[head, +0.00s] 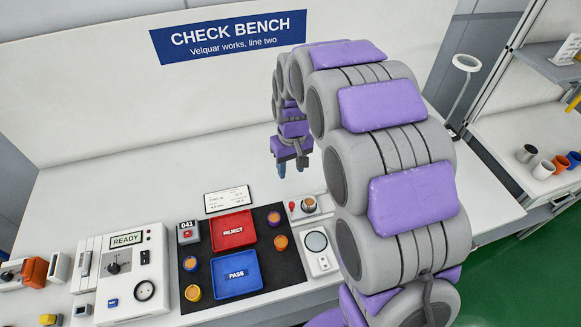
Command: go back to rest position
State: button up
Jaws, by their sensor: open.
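My gripper (291,168) hangs at the end of my curled grey and purple arm, above the back part of the white bench (110,190). Its two dark fingertips point down and stand apart, with nothing between them. It is behind and to the right of the red REJECT tray (233,230) and clear of the things on the bench. My arm rises on the right and hides part of the bench behind it.
A blue PASS tray (237,275) and several small orange and purple pieces lie on a black mat (285,270). A READY tester (130,265) stands to the left. The back of the main bench is clear.

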jog(key=shift+r, duration=0.1)
jog(key=s+d+r+m, duration=0.1)
jog(key=s+d+r, duration=0.1)
jog(key=s, duration=0.9)
jog(key=s+d+r+m+g, duration=0.1)
jog(key=s+d+r, duration=0.2)
jog(key=s, duration=0.8)
jog(key=s+d+r+m, duration=0.2)
jog(key=s+d+r, duration=0.1)
jog(key=s, duration=0.8)
jog(key=shift+s+d+r+g, duration=0.2)
jog(key=shift+s+d+g, duration=0.15)
jog(key=shift+d, duration=0.35)
